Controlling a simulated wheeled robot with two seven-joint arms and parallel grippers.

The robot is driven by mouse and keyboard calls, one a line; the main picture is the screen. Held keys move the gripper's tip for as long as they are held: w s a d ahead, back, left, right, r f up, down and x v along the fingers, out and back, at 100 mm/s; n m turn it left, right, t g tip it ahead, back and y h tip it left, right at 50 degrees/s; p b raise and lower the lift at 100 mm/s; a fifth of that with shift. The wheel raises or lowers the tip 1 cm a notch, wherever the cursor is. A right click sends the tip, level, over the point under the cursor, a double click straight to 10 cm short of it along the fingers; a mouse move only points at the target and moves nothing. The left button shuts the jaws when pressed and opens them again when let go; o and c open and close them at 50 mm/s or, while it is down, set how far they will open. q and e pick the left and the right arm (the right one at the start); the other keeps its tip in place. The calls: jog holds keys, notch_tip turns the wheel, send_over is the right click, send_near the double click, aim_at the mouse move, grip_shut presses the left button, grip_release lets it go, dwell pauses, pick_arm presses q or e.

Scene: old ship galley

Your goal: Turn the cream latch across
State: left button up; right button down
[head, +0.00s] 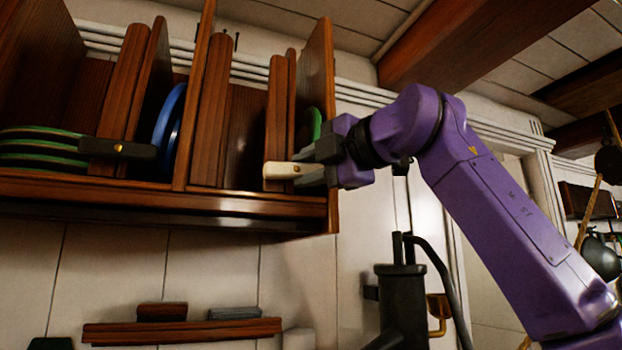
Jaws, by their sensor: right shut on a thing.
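The cream latch (280,170) is a short bar with a brass pivot, on the front of the wooden plate rack at its right end. It lies about level, reaching right from an upright post. My right gripper (316,172) comes in from the right and is shut on the latch's right end. The fingers hide that end. A similar black latch (118,149) lies level across the left part of the rack. My left gripper is not in view.
The wooden rack (120,189) holds green plates (40,146) at left, a blue plate (169,125) and a green plate at right. Its tall dividers stand close to my right gripper. A dark pump (402,290) with a curved pipe stands below my right arm.

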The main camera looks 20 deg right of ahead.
jog(key=shift+f+m+b, duration=0.15)
jog(key=shift+m+b, duration=0.15)
jog(key=shift+m, duration=0.2)
jog(key=c, duration=1.2)
grip_release()
jog(key=shift+w+a, duration=0.1)
jog(key=shift+w, duration=0.05)
